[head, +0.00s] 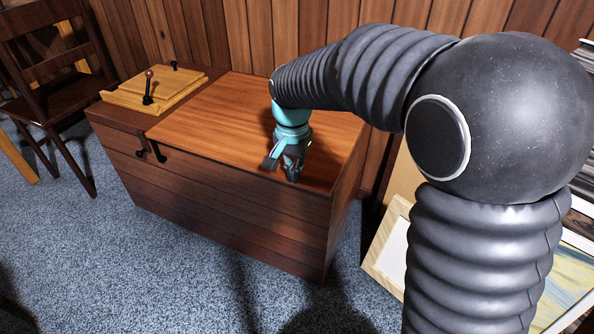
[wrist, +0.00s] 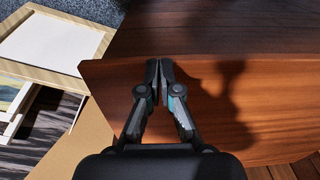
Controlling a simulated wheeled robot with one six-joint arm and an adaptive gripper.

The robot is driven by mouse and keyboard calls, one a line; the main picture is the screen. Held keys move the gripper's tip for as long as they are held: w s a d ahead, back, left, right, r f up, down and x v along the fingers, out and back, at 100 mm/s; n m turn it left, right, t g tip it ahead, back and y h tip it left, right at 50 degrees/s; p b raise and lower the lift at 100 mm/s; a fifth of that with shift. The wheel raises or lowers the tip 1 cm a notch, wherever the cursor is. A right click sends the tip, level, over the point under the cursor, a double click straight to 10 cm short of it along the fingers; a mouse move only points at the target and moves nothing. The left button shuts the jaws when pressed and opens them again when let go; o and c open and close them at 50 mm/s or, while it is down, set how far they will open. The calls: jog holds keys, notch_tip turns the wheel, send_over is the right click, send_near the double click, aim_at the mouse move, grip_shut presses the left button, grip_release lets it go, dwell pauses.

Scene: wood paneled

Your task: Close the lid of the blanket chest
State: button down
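The blanket chest (head: 225,205) is a long dark wooden box against the wall. Its lid (head: 200,120) is a lighter orange-brown panel that lies flat over the chest top, and I see no clear gap under its front edge. My gripper (head: 283,170) points down over the right front part of the lid. In the wrist view, the fingertips of my gripper (wrist: 159,68) are together with nothing between them, and the lid (wrist: 240,105) spreads beneath and beside them. I cannot tell whether the fingertips touch the lid.
A yellow wooden box with a dark lever (head: 148,88) stands on the chest's left end. A dark chair (head: 55,90) is to the left. Framed pictures (head: 388,250) lean at the right, close to the chest. Blue-grey carpet (head: 110,270) is open in front.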

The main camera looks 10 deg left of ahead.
jog(key=shift+s+f, duration=0.2)
jog(key=shift+f, duration=0.5)
notch_tip(320, 180, up, 15)
jog(key=p, duration=0.5)
jog(key=s+d+f+n+t, duration=0.1)
jog(key=s+d+n+t, duration=0.2)
jog(key=s+d, duration=1.7)
jog(key=shift+s+d+n+t, duration=0.15)
jog(key=shift+d+n+t, duration=0.15)
jog(key=shift+d+t, duration=0.85)
jog(key=shift+f, duration=0.1)
